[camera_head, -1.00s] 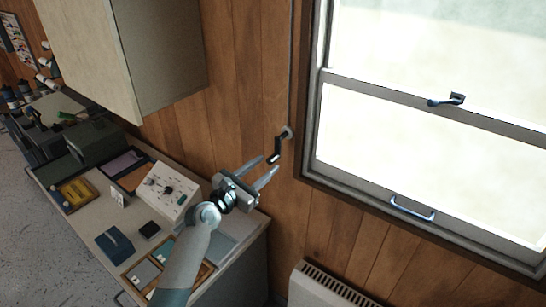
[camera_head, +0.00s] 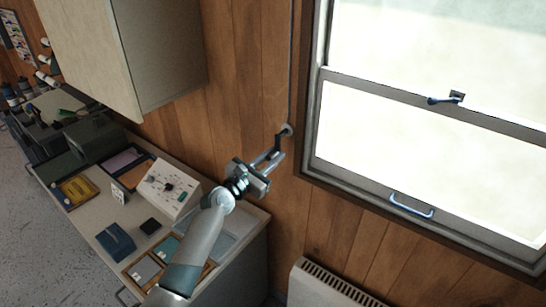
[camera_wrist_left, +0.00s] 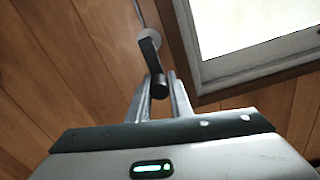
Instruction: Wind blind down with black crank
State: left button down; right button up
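The black crank (camera_head: 279,143) is on the wood wall left of the window, at a round pale mount under a thin vertical rod. Its arm hangs down from the mount. My left gripper (camera_head: 269,157) is at the crank's lower end. In the left wrist view, the crank's dark knob (camera_wrist_left: 160,86) sits between the two fingertips, and the fingers (camera_wrist_left: 162,95) are closed in on it. The blind itself is not visible; the window glass (camera_head: 410,140) in view is uncovered and its top is cut off. My right gripper is not in view.
The window frame (camera_head: 310,168) stands close to the right of the crank. A wall cabinet (camera_head: 160,60) hangs at upper left. A counter (camera_head: 90,222) with a control box (camera_head: 168,188) and trays is below left. A white heater (camera_head: 325,290) is at the bottom.

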pick_arm(q)
jog(key=shift+w+a+m, duration=0.1)
jog(key=shift+m, duration=0.2)
